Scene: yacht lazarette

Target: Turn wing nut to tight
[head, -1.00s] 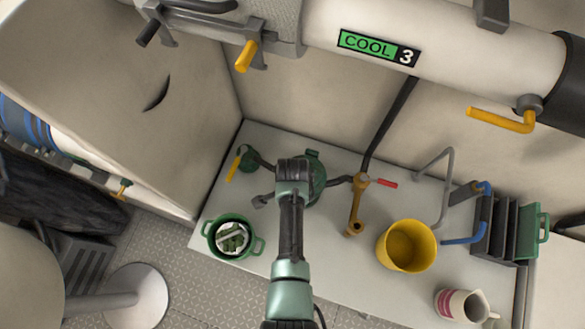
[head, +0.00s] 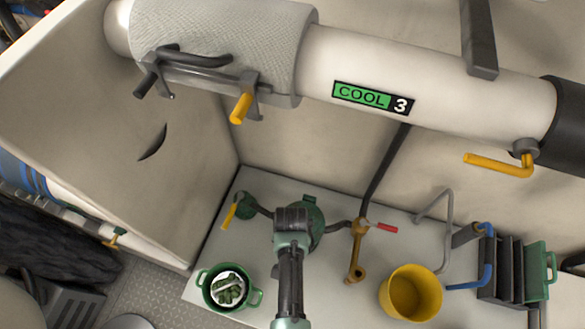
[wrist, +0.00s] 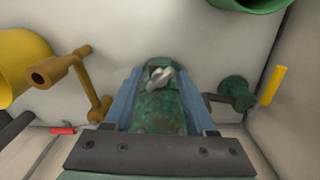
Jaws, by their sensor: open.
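The wing nut (wrist: 160,79) is a small pale grey metal piece. In the wrist view it sits at the far end of a worn green body (wrist: 158,112). It looks turned at a slant. My gripper (wrist: 161,72) is open, with one blue finger on each side of the green body and the wing nut between the fingertips. I cannot tell whether either finger touches them. In the head view my gripper (head: 293,218) hangs over the green body (head: 313,210), and the wing nut is hidden beneath it.
A green valve with a yellow lever (head: 230,215) stands left of my gripper. A brass pipe with a red handle (head: 357,250) and a yellow bucket (head: 411,293) are to the right. A green pot (head: 228,288) is at front left. A large white pipe (head: 430,75) crosses above.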

